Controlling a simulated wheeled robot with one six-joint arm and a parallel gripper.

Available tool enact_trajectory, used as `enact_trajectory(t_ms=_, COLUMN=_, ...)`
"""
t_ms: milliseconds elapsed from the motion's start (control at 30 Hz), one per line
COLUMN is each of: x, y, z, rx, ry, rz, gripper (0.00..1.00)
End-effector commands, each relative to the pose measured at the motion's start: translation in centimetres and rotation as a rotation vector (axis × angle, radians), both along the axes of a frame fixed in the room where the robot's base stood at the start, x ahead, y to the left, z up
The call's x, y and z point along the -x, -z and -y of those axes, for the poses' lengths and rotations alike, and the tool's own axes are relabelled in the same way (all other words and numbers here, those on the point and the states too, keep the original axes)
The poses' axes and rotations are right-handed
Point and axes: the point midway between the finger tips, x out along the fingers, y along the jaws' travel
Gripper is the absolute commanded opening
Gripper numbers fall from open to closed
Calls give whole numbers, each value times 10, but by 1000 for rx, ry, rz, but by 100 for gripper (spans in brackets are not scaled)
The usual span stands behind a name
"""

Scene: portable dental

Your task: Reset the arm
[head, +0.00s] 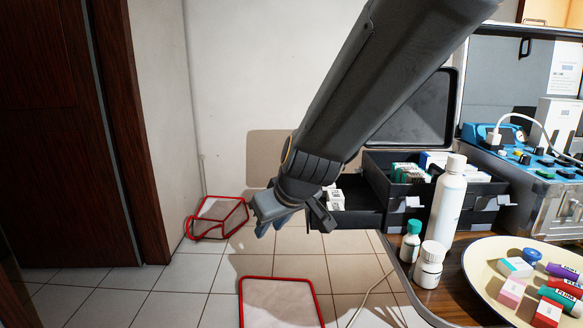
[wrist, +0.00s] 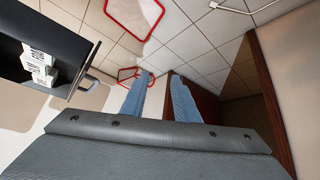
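My gripper (head: 268,222) hangs in the middle of the head view at the end of my dark grey arm, over the floor left of the table. In the wrist view its two blue fingers (wrist: 160,100) stand apart with a clear gap between them. Nothing is held between them; only floor, wall and dark wood show there. The gripper touches nothing that I can see.
Right of my arm, a table (head: 452,268) bears a white bottle (head: 448,210), small jars and a cream tray (head: 478,275) of colourful items. An open black case (head: 345,218) stands behind. Red-edged frames (head: 280,282) lie on the tiled floor. A dark wooden door (head: 60,130) is left.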

Motion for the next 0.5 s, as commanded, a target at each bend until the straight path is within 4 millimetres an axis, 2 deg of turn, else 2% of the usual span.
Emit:
enact_trajectory(t_ms=33, x=28, y=1, z=16, rx=-3, ry=19, rz=-75, gripper=28)
enact_trajectory(t_ms=100, x=66, y=6, z=37, rx=4, ry=56, rz=-188, gripper=28)
enact_trajectory(t_ms=200, x=111, y=12, z=64, rx=30, ry=113, rz=-316, gripper=28)
enact_trajectory(t_ms=300, x=147, y=16, z=87, rx=61, ry=167, rz=-412, gripper=28)
enact_trajectory(t_ms=500, x=203, y=20, z=126, rx=128, ry=271, rz=-548, gripper=28)
